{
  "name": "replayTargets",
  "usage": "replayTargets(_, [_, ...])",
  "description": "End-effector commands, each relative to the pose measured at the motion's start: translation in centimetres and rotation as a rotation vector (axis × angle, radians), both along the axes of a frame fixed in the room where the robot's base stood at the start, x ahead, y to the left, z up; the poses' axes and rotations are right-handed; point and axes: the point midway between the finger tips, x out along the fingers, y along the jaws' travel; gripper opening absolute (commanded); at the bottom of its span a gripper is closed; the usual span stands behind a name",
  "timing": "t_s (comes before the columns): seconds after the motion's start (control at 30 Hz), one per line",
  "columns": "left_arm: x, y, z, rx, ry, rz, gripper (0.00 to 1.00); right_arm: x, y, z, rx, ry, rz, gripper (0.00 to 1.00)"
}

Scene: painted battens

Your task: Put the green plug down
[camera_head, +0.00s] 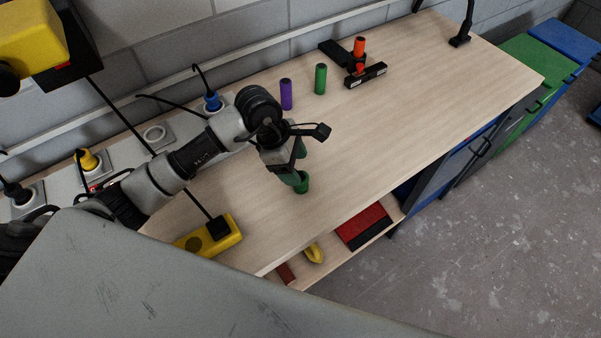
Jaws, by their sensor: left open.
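The green plug (302,184) is at the front part of the wooden workbench (400,120), directly below my left gripper. It looks dark green and short, and the gripper hides part of it. My left gripper (296,166) points down over the plug with its jaws open. Whether a finger touches the plug, I cannot tell. My right gripper does not show.
A purple cylinder (286,94) and a green cylinder (320,79) stand behind the gripper. An orange-and-black tool (359,56) is farther back. A yellow box (208,237) sits at the front left edge. Wall sockets with plugs (212,101) line the left. The bench's right half is largely clear.

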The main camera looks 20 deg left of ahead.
Motion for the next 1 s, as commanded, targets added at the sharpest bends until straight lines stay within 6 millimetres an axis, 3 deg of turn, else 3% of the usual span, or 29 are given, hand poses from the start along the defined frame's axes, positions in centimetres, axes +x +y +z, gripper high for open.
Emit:
replayTargets(0.2, [-0.1, 1.9, 4.3, 0.003, -0.006, 0.000, 0.64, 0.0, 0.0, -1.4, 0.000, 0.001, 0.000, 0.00])
replayTargets(0.4, [-0.3, 2.8, 6.8, 0.000, -0.003, 0.000, 0.64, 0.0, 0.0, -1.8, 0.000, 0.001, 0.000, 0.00])
replayTargets(1.0, [-0.4, 3.1, 7.4, 0.000, 0.000, 0.000, 0.64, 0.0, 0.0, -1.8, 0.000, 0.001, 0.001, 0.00])
